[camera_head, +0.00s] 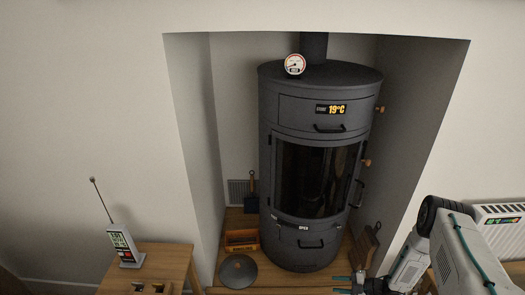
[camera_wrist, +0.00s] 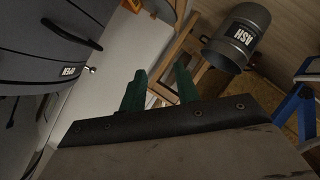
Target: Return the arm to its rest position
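My arm comes in from the lower right of the head view. My gripper (camera_head: 342,284) is at the bottom edge there, low in front of the stove, pointing left. In the wrist view my gripper (camera_wrist: 160,84) shows two green fingers standing apart with nothing between them. It is open and holds nothing. A dark grey cylindrical stove (camera_head: 318,120) stands in the alcove behind my gripper, and part of its body (camera_wrist: 50,35) fills the upper left of the wrist view. I see no contact between gripper and stove.
A wooden table (camera_head: 178,260) with a small meter (camera_head: 125,246) stands at lower left. A round lid (camera_head: 238,271) and an orange-brown box (camera_head: 242,240) lie on the floor. A radiator (camera_head: 500,222) is at right. The wrist view shows an ASH bucket (camera_wrist: 237,38) and a blue ladder (camera_wrist: 290,108).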

